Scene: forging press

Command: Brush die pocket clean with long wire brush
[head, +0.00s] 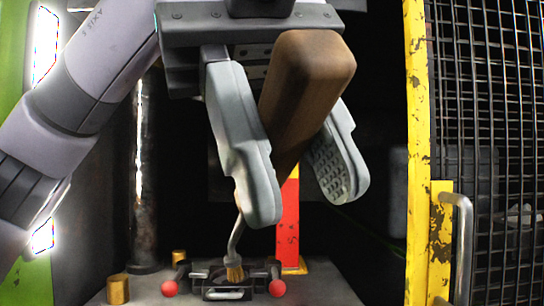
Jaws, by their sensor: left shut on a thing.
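My left gripper (300,175) is large in the upper middle of the head view, its arm coming in from the left. Its two grey fingers are shut on the wooden handle of the long wire brush (306,75). The brush points down and away, and its bent metal neck ends in a small tan bristle head (235,273). The bristles are at the die (210,291), a dark block low in the middle with a bright pocket. I cannot tell whether the bristles touch the pocket. My right gripper is not in view.
Red balls (169,288) sit on both sides of the die. Brass cylinders (118,289) stand at its left. A metal column (146,180) rises behind left, a red post (288,225) behind right. A yellow frame (417,150) with mesh door and handle (463,240) bounds the right.

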